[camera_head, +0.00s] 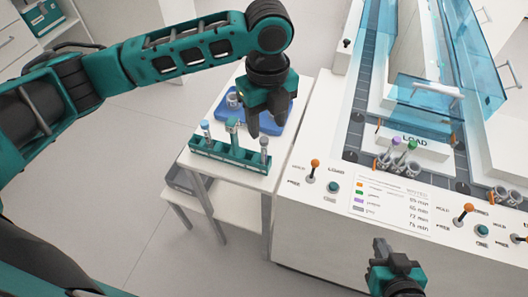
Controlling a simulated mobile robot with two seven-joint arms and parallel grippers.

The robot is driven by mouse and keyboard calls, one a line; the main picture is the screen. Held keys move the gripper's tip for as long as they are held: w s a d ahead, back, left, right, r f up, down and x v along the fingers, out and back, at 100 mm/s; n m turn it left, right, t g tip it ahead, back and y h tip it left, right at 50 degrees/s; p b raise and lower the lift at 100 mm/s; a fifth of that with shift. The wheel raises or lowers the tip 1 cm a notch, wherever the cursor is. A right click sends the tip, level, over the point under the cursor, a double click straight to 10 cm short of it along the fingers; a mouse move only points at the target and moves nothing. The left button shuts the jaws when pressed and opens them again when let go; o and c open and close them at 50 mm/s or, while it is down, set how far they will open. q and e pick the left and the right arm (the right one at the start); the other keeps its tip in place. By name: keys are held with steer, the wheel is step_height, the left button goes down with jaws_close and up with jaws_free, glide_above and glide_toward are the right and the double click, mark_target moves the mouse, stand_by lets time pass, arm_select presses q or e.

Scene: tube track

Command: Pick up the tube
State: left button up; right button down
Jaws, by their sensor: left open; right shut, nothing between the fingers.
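A green rack (229,155) on the small white table holds several upright tubes. One tube has a blue cap (205,125), one a green cap (232,122), and one at the right end a grey cap (264,142). My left gripper (265,130) points down with its fingers apart and empty, just above or behind the grey-capped tube; the exact depth gap cannot be told. My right gripper (379,246) is shut and empty in front of the machine, at the lower right.
A blue tray (284,119) with a grey holder (232,100) lies behind the rack. The white machine (310,245) to the right has levers, buttons and a label panel. Blue clear covers rise behind.

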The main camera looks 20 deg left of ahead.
mark_target(264, 148)
arm_select(q)
step_height(264, 148, down, 4)
steer(key=shift+r, duration=0.15)
steer(key=shift+s+a+f+b, duration=0.1)
steer(key=shift+s+f+b, duration=0.1)
steer(key=shift+f, duration=1.2)
steer(key=shift+s+a+f+b, duration=0.1)
steer(key=shift+f+b, duration=0.05)
steer(key=shift+f, duration=1.2)
steer(key=shift+c, duration=0.2)
steer(key=shift+w, duration=0.1)
steer(key=c, duration=0.9)
steer(key=shift+o, duration=0.2)
steer(key=shift+r, duration=0.15)
step_height(264, 148, up, 20)
steer(key=p, duration=0.2)
steer(key=shift+f, duration=0.2)
